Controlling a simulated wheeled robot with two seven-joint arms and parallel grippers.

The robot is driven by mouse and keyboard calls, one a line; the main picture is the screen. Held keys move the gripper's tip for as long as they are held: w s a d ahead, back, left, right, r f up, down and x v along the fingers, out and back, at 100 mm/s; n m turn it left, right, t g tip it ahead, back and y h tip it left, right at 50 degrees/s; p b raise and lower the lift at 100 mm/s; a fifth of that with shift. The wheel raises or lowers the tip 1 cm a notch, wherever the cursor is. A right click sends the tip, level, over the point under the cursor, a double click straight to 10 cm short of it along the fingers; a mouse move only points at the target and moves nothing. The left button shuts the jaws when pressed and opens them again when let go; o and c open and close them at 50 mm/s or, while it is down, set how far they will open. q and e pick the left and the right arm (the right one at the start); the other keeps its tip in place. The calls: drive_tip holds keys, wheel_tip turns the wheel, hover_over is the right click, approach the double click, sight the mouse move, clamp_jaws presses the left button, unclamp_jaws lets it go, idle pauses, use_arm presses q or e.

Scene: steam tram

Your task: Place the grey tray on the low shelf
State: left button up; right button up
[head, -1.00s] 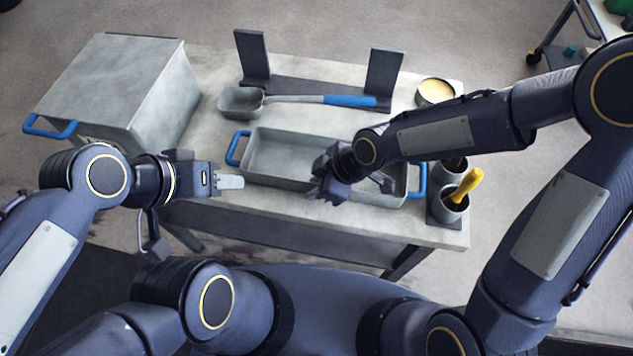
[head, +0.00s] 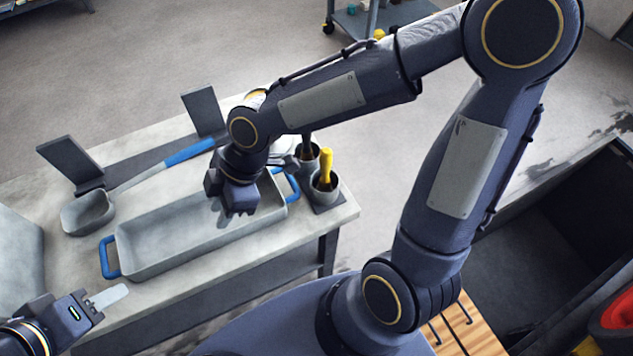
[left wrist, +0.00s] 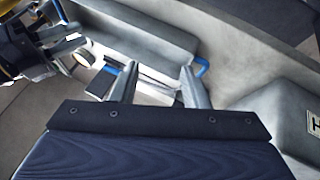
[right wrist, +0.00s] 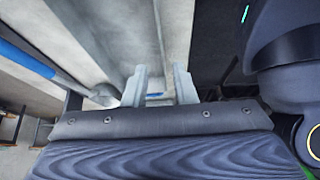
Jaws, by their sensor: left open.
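The grey tray (head: 190,232) is a long shallow pan with blue end handles, lying on the table (head: 335,215). It also shows in the left wrist view (left wrist: 150,40). My right gripper (head: 232,205) is above the right part of the tray, its fingers apart with nothing between them. My left gripper (head: 108,296) is open and empty, near the tray's left handle (head: 108,258) but apart from it. A low slatted wooden surface (head: 460,325) shows at the lower right; I cannot tell whether it is the low shelf.
A ladle with a blue handle (head: 190,152) lies behind the tray, beside a dark rack (head: 72,160). Cups (head: 325,188), one with a yellow-handled tool, stand near the right handle. A grey box is at the left edge. A dark open bin (head: 540,230) is at the right.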

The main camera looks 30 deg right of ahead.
use_arm(q)
drive_tip(key=shift+s, duration=0.1)
drive_tip(key=c, duration=0.3)
use_arm(e)
drive_tip(key=s+d+r+m+t, duration=0.1)
drive_tip(key=s+d+r+m, duration=0.1)
drive_tip(key=d+m, duration=0.4)
drive_tip(key=s+d+r+m+t+h, duration=0.1)
drive_tip(key=s+d+m+t, duration=0.1)
drive_tip(key=s+d+m, duration=0.2)
drive_tip(key=s+d+r+m+t+h, duration=0.1)
drive_tip(key=s+d+m, duration=0.3)
drive_tip(key=d+m, duration=0.5)
drive_tip(key=shift+d+r+t, duration=0.6)
drive_tip(key=shift+r, duration=0.2)
drive_tip(key=shift+w, duration=0.1)
